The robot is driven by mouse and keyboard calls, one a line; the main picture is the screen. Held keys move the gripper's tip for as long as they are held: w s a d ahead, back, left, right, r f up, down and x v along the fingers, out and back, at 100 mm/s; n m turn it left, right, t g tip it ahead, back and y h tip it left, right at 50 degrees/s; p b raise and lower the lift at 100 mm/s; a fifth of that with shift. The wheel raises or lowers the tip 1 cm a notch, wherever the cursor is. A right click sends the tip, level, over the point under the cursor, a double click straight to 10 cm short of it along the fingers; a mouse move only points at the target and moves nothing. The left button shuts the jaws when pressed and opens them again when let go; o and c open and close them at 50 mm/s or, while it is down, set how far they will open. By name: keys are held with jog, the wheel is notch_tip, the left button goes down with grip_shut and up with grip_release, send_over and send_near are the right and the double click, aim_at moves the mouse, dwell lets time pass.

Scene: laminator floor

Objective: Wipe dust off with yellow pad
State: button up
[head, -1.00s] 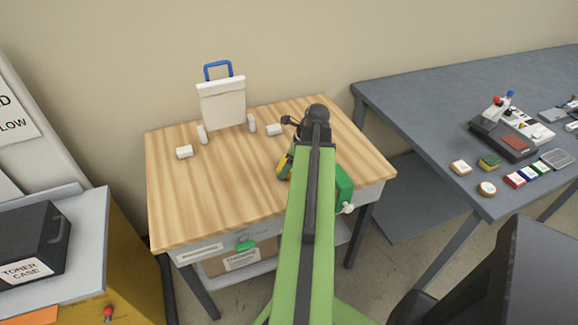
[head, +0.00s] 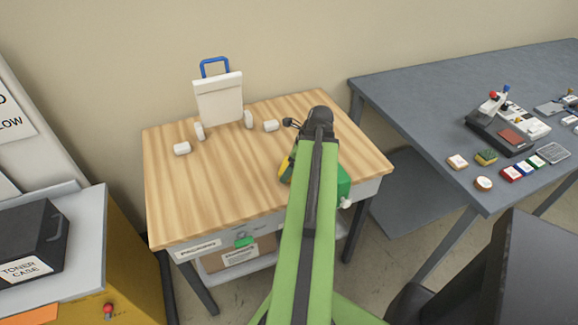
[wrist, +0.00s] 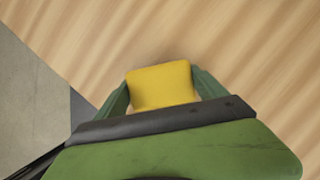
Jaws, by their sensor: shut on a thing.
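The yellow pad (wrist: 160,86) is held between the two dark green fingers of my gripper (wrist: 161,84), just over or on the wooden tabletop; I cannot tell if it touches. In the head view a bit of the yellow pad (head: 284,168) shows at the left of my arm, over the right part of the wooden table (head: 215,185). The rest of the pad and most of my gripper are hidden behind my arm there. No dust can be made out on the wood in either view.
A white board with a blue handle (head: 219,100) stands at the table's back, with several small white blocks near it. A grey table (head: 420,110) at the right bears a black device (head: 500,138) and small items. A black toner case (head: 30,240) is at the left.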

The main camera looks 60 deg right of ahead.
jog(key=shift+r+p, duration=2.45)
jog(key=shift+r, duration=0.3)
notch_tip(320, 180, up, 3)
jog(key=p, duration=0.3)
jog(key=shift+r, duration=0.15)
